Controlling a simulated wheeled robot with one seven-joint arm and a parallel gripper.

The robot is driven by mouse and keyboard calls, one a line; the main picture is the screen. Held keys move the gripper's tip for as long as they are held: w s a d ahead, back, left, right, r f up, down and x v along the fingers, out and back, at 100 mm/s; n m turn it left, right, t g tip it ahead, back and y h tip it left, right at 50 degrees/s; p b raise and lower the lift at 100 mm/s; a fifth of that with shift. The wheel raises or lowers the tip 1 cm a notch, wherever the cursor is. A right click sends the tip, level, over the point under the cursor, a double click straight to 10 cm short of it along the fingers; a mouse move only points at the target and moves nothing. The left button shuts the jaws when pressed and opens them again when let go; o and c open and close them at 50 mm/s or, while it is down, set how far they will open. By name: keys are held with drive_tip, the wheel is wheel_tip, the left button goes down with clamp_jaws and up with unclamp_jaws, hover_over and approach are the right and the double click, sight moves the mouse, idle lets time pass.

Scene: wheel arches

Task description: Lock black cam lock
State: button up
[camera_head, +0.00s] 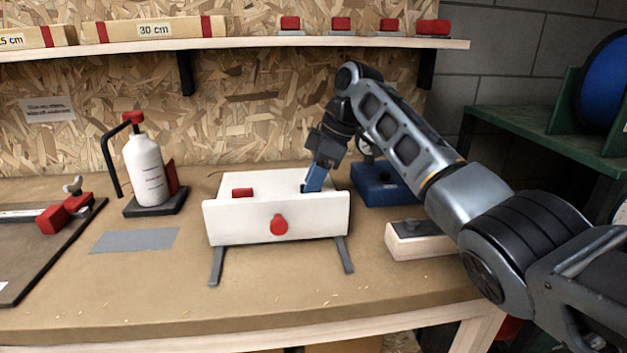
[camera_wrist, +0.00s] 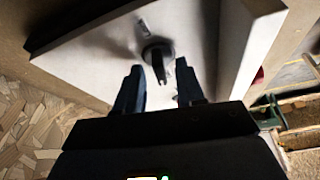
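A white panel assembly (camera_head: 277,221) stands on dark legs on the workbench. It has a red knob on its front face (camera_head: 279,224) and a red piece (camera_head: 242,192) on its top. The black cam lock (camera_wrist: 157,50) shows in the wrist view on the white surface, its dark handle pointing toward my gripper. My gripper (camera_wrist: 158,65) is open, with one finger on each side of the handle's end and gaps visible. In the head view my gripper (camera_head: 313,181) reaches down at the top's right part and mostly hides the cam lock.
A blue block (camera_head: 385,190) sits behind right of the panel, and a wooden block with a dark top (camera_head: 418,244) lies to the right. A white bottle (camera_head: 146,172) stands left, beside a grey mat (camera_head: 135,240). The bench front is clear.

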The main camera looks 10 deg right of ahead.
drive_tip(key=shift+a+f, duration=0.1)
drive_tip(key=shift+f, duration=0.1)
drive_tip(key=shift+c, duration=0.2)
clamp_jaws()
drive_tip(key=shift+p, duration=0.3)
